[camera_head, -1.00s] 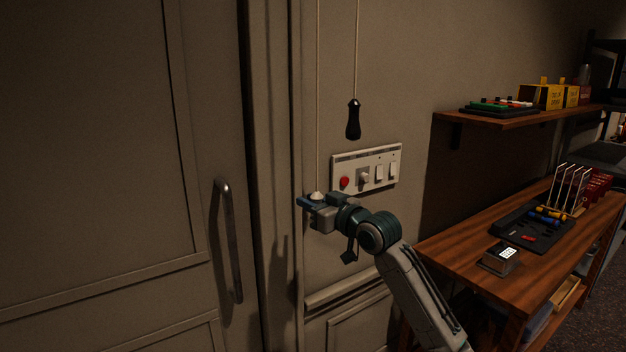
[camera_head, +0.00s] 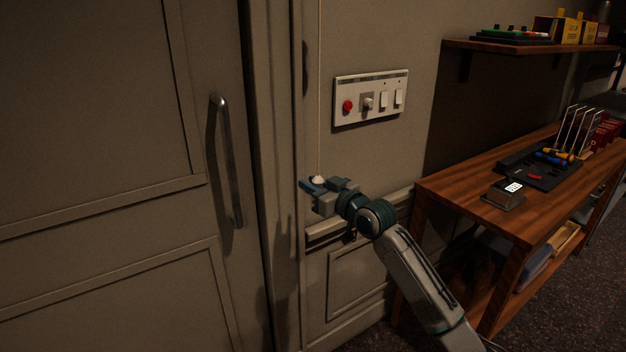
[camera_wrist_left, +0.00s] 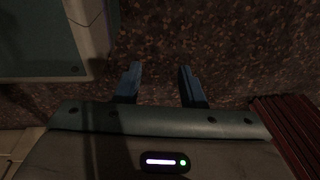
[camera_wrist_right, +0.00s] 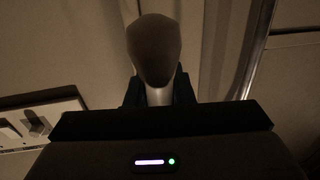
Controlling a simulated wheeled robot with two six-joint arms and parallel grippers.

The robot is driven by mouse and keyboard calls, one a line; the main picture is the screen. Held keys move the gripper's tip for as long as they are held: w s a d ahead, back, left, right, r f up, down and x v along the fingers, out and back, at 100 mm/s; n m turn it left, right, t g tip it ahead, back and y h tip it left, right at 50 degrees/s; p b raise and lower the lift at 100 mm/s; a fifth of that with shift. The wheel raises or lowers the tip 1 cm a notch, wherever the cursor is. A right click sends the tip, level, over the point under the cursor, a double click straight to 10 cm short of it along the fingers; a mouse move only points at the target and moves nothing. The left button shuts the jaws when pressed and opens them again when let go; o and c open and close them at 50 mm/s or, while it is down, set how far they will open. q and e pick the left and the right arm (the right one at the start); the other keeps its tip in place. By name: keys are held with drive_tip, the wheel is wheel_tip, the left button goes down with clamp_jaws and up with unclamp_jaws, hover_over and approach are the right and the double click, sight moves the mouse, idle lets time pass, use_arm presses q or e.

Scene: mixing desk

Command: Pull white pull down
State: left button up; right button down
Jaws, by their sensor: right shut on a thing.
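The white pull (camera_head: 318,180) hangs on a thin cord (camera_head: 319,120) in front of the wall, right of the door. My right gripper (camera_head: 318,188) is shut on it, below the switch panel's height; only its pale top shows above the fingers in the head view. In the right wrist view the pull's rounded body (camera_wrist_right: 153,50) looks dark in shade, and its pale narrow part (camera_wrist_right: 160,96) sits between the fingers. My left gripper (camera_wrist_left: 160,88) is open and empty above the speckled floor, outside the head view.
A switch panel (camera_head: 370,98) with a red button is on the wall above my right gripper. A door with a metal handle (camera_head: 226,160) stands at left. A wooden workbench (camera_head: 450,183) with tools and a wall shelf (camera_head: 530,47) are at right.

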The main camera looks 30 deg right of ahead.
use_arm(q)
drive_tip(key=shift+w+d+r, duration=0.1)
drive_tip(key=shift+w+r, duration=0.4)
drive_tip(key=shift+w, duration=0.05)
use_arm(e)
drive_tip(key=shift+f, duration=0.55)
drive_tip(key=c, duration=1.3)
unclamp_jaws()
drive_tip(key=shift+o, duration=0.2)
drive_tip(key=shift+s+d, duration=0.2)
drive_tip(key=shift+s, duration=0.35)
use_arm(q)
drive_tip(key=shift+w+d+r+b, duration=0.15)
drive_tip(key=shift+w+r+b, duration=0.3)
drive_tip(key=shift+w+r, duration=0.3)
use_arm(e)
drive_tip(key=v, duration=0.9)
drive_tip(key=shift+s, duration=0.3)
use_arm(q)
drive_tip(key=shift+s+r, duration=0.1)
